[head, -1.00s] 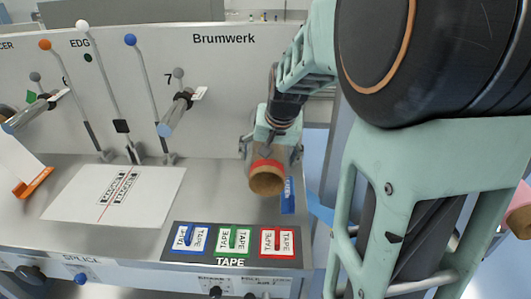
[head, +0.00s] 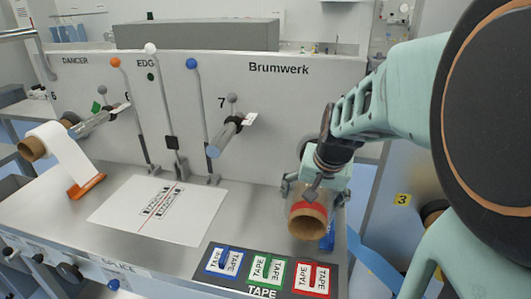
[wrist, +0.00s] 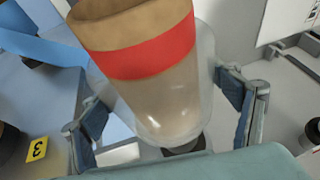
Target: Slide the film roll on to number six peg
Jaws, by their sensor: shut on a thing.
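The film roll (head: 309,222), a brown core with a red band and clear film, is held by my gripper (head: 316,190) over the bench's right end. In the wrist view the roll (wrist: 150,85) stands tilted between the fingers (wrist: 168,125), its hollow end towards the top. The gripper is shut on it. Another bare peg (head: 224,139), marked 7, is nearer the roll. The roll is apart from both pegs.
Upright levers (head: 203,120) with coloured knobs stand between and beside the pegs. Another roll (head: 35,148) with white film hangs at far left. A white sheet (head: 150,212) and a tape tray (head: 240,284) lie on the bench (head: 243,205). Space above the bench's middle is clear.

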